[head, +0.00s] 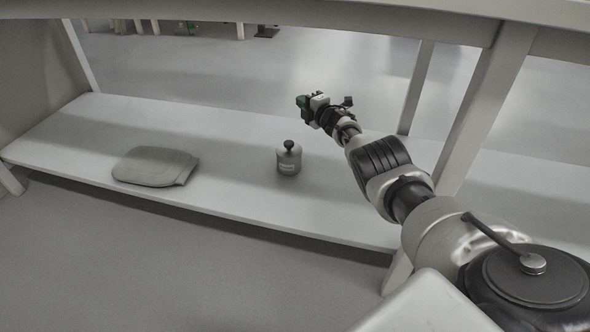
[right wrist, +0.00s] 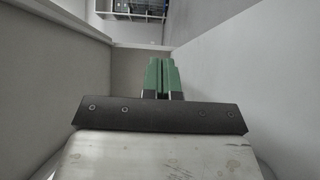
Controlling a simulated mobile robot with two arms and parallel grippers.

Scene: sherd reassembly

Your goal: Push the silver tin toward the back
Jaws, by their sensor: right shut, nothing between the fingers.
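The silver tin (head: 289,163) is a short, light grey cylinder with a dark round knob on its lid and a small label on its front. It stands upright on the low shelf (head: 230,130), near the middle of its depth. My right gripper (head: 301,101) is up and beyond the tin in the head view, apart from it. Its green fingers (right wrist: 161,76) are closed together and empty in the right wrist view. The tin does not show in the right wrist view. My left gripper is not in view.
A folded grey cloth-like item (head: 155,166) lies on the shelf to the left of the tin, with bare shelf between them. A pale post (head: 487,105) stands at the right, near my right arm. The shelf behind the tin looks clear.

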